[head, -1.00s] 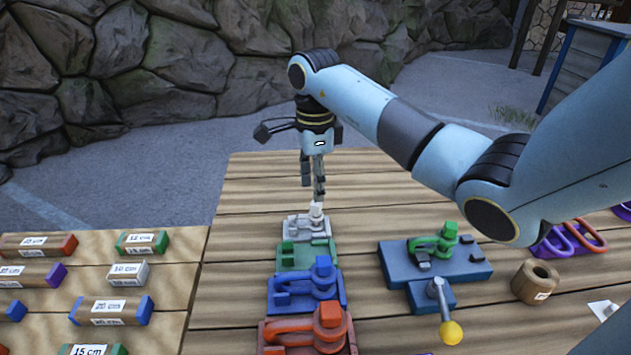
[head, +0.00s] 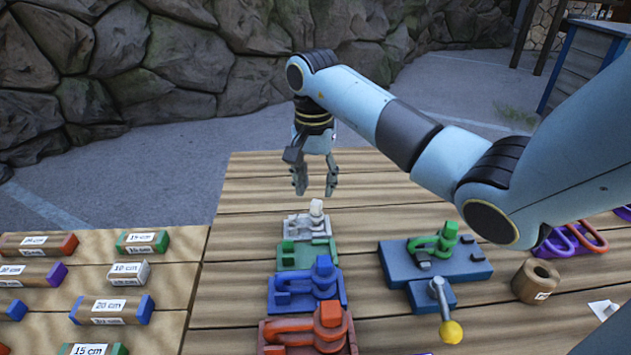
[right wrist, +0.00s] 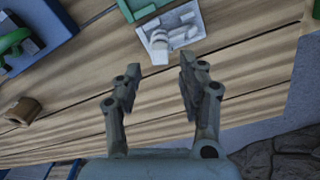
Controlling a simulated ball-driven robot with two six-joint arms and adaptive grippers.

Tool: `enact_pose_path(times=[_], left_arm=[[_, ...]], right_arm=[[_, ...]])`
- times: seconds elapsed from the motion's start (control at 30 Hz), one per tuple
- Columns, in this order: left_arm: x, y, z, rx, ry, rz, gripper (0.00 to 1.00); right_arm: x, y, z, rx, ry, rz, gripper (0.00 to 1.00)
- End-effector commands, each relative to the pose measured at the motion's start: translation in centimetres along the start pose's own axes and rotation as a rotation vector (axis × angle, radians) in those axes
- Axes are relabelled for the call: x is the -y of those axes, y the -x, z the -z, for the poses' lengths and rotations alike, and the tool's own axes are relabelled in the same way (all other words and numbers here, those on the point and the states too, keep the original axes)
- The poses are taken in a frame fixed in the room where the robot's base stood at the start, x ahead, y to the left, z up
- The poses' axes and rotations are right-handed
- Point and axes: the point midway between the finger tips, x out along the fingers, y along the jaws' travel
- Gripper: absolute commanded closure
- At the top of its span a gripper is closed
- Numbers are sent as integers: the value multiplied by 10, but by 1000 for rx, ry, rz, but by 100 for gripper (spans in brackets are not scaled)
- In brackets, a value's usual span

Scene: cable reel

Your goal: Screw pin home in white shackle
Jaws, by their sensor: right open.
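The white shackle (head: 296,222) lies on a pale block at the far end of a row of shackles on the table. Its white pin head (head: 316,207) stands up at its right side. The shackle also shows at the top of the right wrist view (right wrist: 172,30), with the pin head (right wrist: 159,52) toward the gripper. My right gripper (head: 315,192) hangs just above and behind the shackle, open and empty, fingers pointing down. Its spread fingers also show in the right wrist view (right wrist: 152,80), apart from the shackle. How deep the pin sits cannot be told. My left gripper is not in view.
Green (head: 292,255), blue (head: 300,290) and red (head: 290,338) shackles stand in line nearer me. A blue fixture (head: 400,262) with a green shackle and a yellow-knobbed handle (head: 451,331) is to the right. Labelled blocks lie at left. The table behind the shackle is clear.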

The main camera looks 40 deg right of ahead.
Motion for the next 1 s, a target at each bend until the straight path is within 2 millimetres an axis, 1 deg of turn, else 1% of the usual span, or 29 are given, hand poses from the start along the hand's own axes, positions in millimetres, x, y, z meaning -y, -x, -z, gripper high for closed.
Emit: enact_pose_path(times=[0.37, 1.0], left_arm=[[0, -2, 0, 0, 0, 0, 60], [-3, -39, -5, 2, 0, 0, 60]], right_arm=[[0, -2, 0, 0, 1, 0, 60], [0, -44, 0, 0, 0, -1, 60]])
